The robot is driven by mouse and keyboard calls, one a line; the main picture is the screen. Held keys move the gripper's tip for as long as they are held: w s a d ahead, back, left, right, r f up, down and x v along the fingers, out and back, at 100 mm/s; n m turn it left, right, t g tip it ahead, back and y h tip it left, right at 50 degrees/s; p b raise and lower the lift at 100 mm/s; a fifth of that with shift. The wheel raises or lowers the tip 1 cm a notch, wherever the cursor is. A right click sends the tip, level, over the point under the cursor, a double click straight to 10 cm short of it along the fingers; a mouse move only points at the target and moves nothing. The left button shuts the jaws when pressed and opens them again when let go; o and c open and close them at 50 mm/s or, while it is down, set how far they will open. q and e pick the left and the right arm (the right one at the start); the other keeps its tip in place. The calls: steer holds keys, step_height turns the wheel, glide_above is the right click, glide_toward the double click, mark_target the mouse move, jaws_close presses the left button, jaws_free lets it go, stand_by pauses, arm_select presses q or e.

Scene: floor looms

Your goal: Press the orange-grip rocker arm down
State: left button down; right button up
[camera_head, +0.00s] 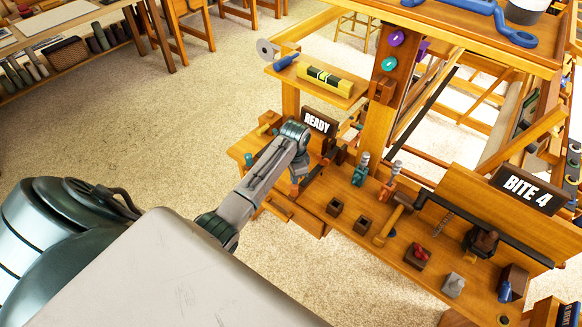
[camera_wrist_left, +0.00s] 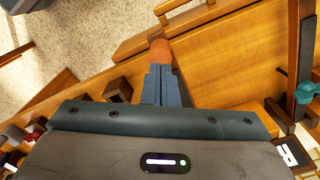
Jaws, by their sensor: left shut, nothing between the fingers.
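The rocker arm's orange grip (camera_head: 294,188) shows at the left end of the loom's bench, below the READY sign. In the left wrist view the rounded orange grip (camera_wrist_left: 160,52) lies right at the tips of my left gripper (camera_wrist_left: 160,72). In the head view my left gripper (camera_head: 299,172) points down over this spot. Its fingers are shut together with nothing between them. I cannot tell whether the fingertips touch the grip. Most of the rocker arm is hidden by my gripper and wrist. My right gripper is not in view.
The READY sign (camera_head: 319,122) stands just behind my left gripper. Carpeted floor (camera_head: 190,130) lies open to the left.

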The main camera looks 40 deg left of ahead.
mark_target(294, 188)
arm_select(q)
steer(key=shift+f+b, duration=1.4)
steer(key=shift+f, duration=1.75)
steer(key=shift+r, duration=0.1)
step_height(294, 188, up, 6)
steer(key=p, duration=0.7)
steer(key=shift+r+p, duration=0.2)
steer(key=shift+p, duration=0.1)
step_height(294, 188, up, 5)
steer(key=p, duration=0.5)
steer(key=shift+r, duration=0.1)
